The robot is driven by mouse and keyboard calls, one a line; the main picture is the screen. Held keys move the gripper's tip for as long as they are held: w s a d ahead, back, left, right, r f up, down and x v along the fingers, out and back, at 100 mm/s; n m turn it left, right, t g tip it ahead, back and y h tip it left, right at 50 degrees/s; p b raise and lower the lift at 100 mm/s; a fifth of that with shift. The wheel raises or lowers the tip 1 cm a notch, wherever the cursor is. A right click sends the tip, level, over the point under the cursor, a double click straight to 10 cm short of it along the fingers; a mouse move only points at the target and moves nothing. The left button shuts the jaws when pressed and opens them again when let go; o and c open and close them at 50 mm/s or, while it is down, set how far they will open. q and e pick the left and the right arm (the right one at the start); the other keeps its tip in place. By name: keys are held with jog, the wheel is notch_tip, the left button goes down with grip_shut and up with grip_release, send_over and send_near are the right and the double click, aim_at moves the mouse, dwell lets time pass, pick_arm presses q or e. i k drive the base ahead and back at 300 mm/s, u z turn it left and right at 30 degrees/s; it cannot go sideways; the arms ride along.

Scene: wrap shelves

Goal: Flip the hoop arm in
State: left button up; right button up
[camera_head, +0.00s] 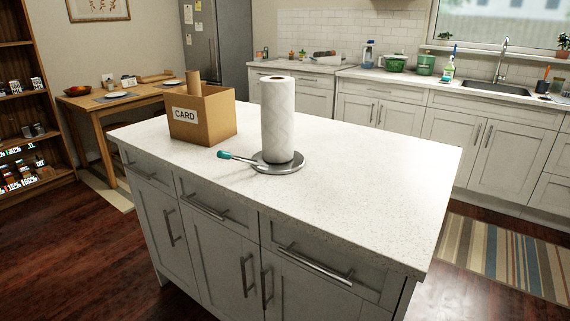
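The hoop arm is a thin metal rod with a teal tip (224,155). It lies low and sticks out to the left from the round grey base (281,168) of a paper towel holder. A white paper towel roll (278,120) stands upright on that base, on the island's white worktop. Neither of my grippers shows in the head view.
A cardboard box labelled CARD (217,127) stands left of the holder, with a brown tube (193,84) sticking up from it. The island worktop (372,170) is clear to the right. A striped rug (500,254) lies on the floor at right. A wooden table (95,103) stands at left.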

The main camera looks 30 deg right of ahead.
aim_at(223, 154)
jog(key=z, duration=0.5)
jog(key=i, duration=0.5)
jog(key=u, duration=0.25)
jog(key=k, duration=0.6)
jog(key=u, duration=0.55)
jog(key=k, duration=0.7)
jog(key=u, duration=0.4)
jog(key=i, duration=1.1)
jog(key=z, duration=0.95)
jog(key=i, duration=0.7)
jog(key=z, duration=0.6)
